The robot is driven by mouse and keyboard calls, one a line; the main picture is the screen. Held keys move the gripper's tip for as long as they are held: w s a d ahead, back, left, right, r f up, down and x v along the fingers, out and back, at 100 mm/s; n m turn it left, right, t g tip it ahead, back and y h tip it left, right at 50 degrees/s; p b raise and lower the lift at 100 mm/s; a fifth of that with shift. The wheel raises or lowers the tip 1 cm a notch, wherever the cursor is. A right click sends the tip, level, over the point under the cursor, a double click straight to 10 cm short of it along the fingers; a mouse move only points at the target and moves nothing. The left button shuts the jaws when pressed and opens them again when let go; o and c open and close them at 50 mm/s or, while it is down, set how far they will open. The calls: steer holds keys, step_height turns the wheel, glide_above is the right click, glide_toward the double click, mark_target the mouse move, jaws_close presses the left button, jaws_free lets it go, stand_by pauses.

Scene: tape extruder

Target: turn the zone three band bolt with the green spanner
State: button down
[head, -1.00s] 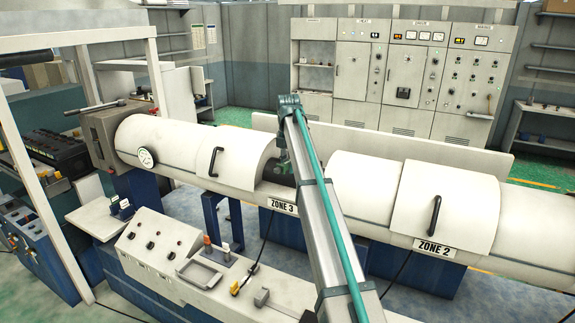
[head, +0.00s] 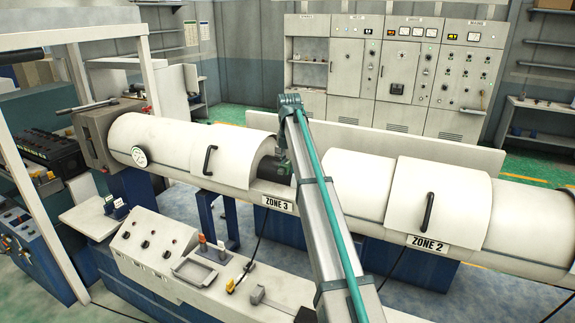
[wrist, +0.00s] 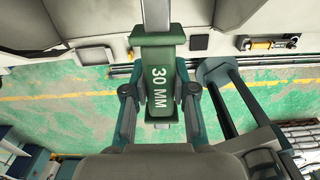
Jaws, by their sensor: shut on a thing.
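My gripper (wrist: 160,105) is shut on the green spanner (wrist: 158,85), which is marked 30 MM. In the wrist view its green grip sits between the two fingers, and its silver shank runs out of the top of the picture. In the head view my gripper (head: 284,155) is at the gap in the white covers above the ZONE 3 label (head: 277,203), partly hidden by my arm. The zone three band bolt cannot be made out. Whether the spanner's head touches anything cannot be seen.
White barrel covers with black handles flank the gap: the left cover (head: 232,155) and the ZONE 2 cover (head: 440,190). A control console (head: 150,240) stands in front, below the barrel. A long pale panel (head: 420,143) runs behind it. Grey cabinets (head: 400,75) stand farther back.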

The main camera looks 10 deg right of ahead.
steer(key=shift+s+d+n, duration=0.6)
steer(key=shift+d+n, duration=0.2)
steer(key=shift+s+d+n, duration=0.3)
steer(key=shift+d+n, duration=0.2)
steer(key=shift+d, duration=0.05)
steer(key=shift+s+d+n, duration=0.3)
steer(key=shift+d+n, duration=0.2)
steer(key=shift+d, duration=0.05)
steer(key=shift+r, duration=0.1)
steer(key=shift+r, duration=2.45)
steer(key=shift+r, duration=2)
